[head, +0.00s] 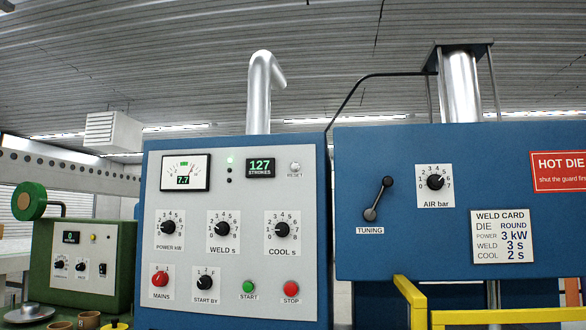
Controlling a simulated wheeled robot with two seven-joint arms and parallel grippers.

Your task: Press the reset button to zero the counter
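The reset button (295,167) is a small pale round button above the label RESET, at the upper right of the white control panel (190,262). The counter (261,168) just left of it is a dark display reading 127 in green, labelled STROKES. Nothing touches the button. Neither of my grippers shows in the head view.
The same panel carries a meter (185,172), several black knobs, a red MAINS switch (160,279), a green START button (249,287) and a red STOP button (291,288). A yellow guard rail (500,316) stands at lower right. A green machine (80,265) stands left.

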